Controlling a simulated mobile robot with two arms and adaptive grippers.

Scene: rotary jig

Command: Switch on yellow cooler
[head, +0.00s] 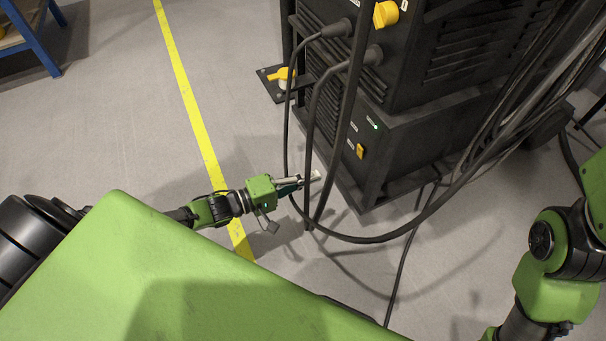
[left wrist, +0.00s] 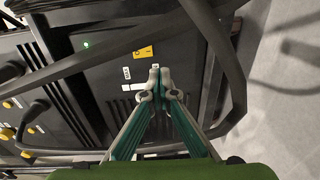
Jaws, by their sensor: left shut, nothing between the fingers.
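The small yellow switch (head: 360,151) is on the front of the lower black unit (head: 408,150), below a small lit green light (head: 375,127). In the left wrist view the yellow switch (left wrist: 143,52) is just above and left of the fingertips, with white labels beside it. My left gripper (head: 316,176) is shut and empty, in front of the unit and left of and below the switch in the head view. The left wrist view shows its fingertips (left wrist: 160,75) together; whether they touch the panel cannot be told. My right gripper is out of view.
Thick black cables (head: 312,110) hang from the upper unit (head: 450,55) and pass close to my left gripper. A yellow knob (head: 385,14) is on the upper unit. Another yellow-handled part (head: 282,76) is at left. Open grey floor with a yellow line (head: 190,100) lies left.

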